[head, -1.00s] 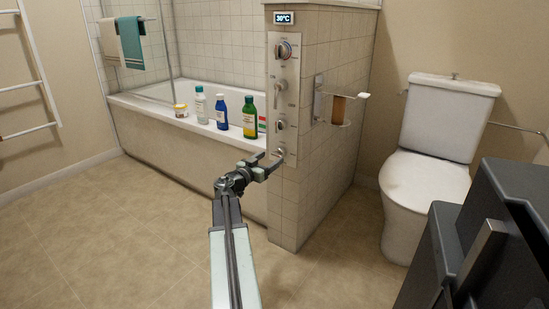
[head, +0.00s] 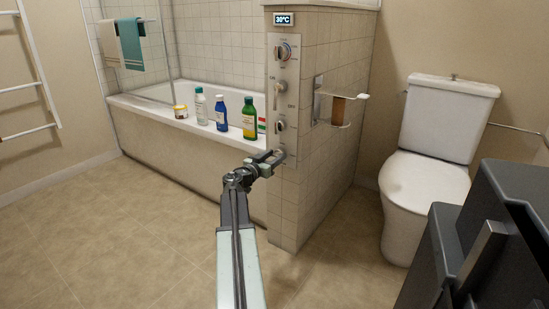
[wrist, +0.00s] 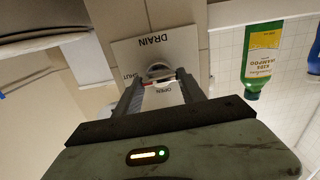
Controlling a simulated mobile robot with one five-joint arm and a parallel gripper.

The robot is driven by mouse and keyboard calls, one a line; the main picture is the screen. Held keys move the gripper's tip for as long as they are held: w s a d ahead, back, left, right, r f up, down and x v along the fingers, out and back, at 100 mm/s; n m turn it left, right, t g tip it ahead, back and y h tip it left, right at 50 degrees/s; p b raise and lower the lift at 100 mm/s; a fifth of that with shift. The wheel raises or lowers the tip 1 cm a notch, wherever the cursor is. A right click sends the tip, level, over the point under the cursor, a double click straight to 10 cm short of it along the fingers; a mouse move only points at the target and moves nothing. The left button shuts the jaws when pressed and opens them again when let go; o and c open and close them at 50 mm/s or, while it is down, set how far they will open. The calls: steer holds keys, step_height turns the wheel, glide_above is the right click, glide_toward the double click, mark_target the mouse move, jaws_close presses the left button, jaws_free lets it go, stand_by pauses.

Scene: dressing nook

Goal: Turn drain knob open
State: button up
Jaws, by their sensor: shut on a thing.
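The drain knob (wrist: 158,69) shows in the wrist view on a light plate (wrist: 128,53) marked DRAIN, with SHUT at the left and OPEN nearer my gripper. My gripper (wrist: 158,82) has one finger on each side of the knob and is shut on it. The fingers hide parts of the knob, and I cannot tell exactly which mark it points to. In the head view my gripper (head: 270,157) is at the lowest control of the panel (head: 283,75) on the tiled pillar, largely covering that knob.
Other controls sit above on the panel. Several bottles, including a green one (head: 249,118), stand on the bathtub's rim (head: 150,108) to the left. A toilet (head: 430,170) stands at right. Floor at left is clear.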

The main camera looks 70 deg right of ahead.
steer(key=n, duration=0.4)
steer(key=shift+w, duration=0.15)
steer(key=n, duration=0.4)
steer(key=shift+n, duration=0.4)
steer(key=n, duration=0.4)
steer(key=shift+w+f+n, duration=0.1)
steer(key=shift+f+n, duration=0.05)
steer(key=shift+n, duration=0.15)
steer(key=shift+f+n, duration=0.1)
steer(key=shift+n, duration=1.9)
steer(key=o, duration=1.4)
steer(key=shift+c, duration=0.2)
